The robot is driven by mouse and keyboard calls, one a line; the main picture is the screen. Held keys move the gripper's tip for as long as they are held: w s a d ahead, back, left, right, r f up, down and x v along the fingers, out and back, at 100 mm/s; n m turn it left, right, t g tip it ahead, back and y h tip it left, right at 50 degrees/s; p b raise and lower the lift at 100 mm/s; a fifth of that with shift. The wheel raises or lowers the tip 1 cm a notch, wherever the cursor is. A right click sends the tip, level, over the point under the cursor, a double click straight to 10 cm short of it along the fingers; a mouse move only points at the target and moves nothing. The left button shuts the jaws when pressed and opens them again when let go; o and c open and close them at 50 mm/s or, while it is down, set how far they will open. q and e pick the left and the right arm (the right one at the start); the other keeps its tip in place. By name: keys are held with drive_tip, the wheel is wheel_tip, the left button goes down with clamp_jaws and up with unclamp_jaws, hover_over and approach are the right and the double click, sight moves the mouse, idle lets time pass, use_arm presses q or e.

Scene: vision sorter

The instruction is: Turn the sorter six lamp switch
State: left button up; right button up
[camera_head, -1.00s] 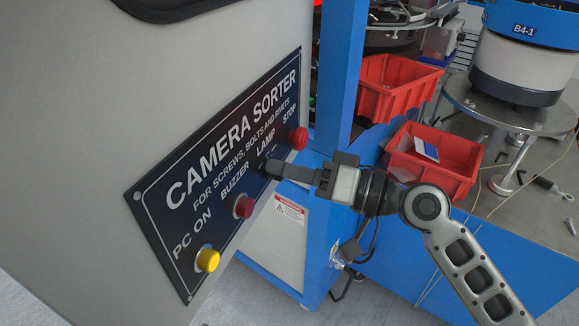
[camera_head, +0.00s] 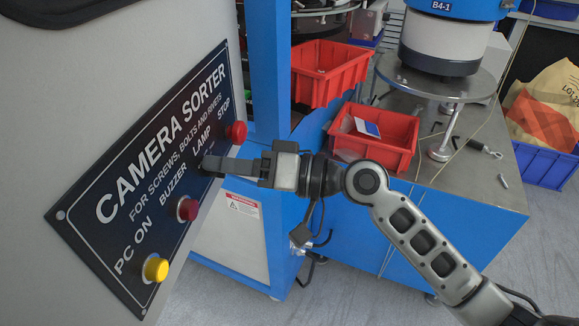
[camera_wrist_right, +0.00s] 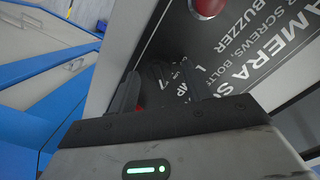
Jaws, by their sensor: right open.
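The dark sorter panel (camera_head: 150,175) is tilted in the head view, with a column of controls beside the labels PC ON, BUZZER, LAMP and STOP. My right gripper (camera_head: 212,164) is at the LAMP position, its fingers pointing left at the panel. The lamp switch is mostly hidden by the fingers, and I cannot tell whether they touch it. In the right wrist view my right gripper (camera_wrist_right: 160,82) is open, its two dark fingers apart in front of the LAMP lettering; the dark area between them is hard to read. My left gripper is not in view.
The red STOP button (camera_head: 236,132) is just above the gripper and the red BUZZER button (camera_head: 187,209) just below. A yellow PC ON button (camera_head: 156,269) is lower. A blue post (camera_head: 268,70) and red bins (camera_head: 375,137) stand to the right.

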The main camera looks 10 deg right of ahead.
use_arm(q)
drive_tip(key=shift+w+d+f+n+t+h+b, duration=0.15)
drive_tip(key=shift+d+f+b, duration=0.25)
drive_tip(key=shift+b, duration=1.05)
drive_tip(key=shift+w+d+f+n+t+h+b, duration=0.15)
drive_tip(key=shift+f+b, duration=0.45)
drive_tip(key=shift+b, duration=0.8)
use_arm(e)
drive_tip(key=v, duration=1.6)
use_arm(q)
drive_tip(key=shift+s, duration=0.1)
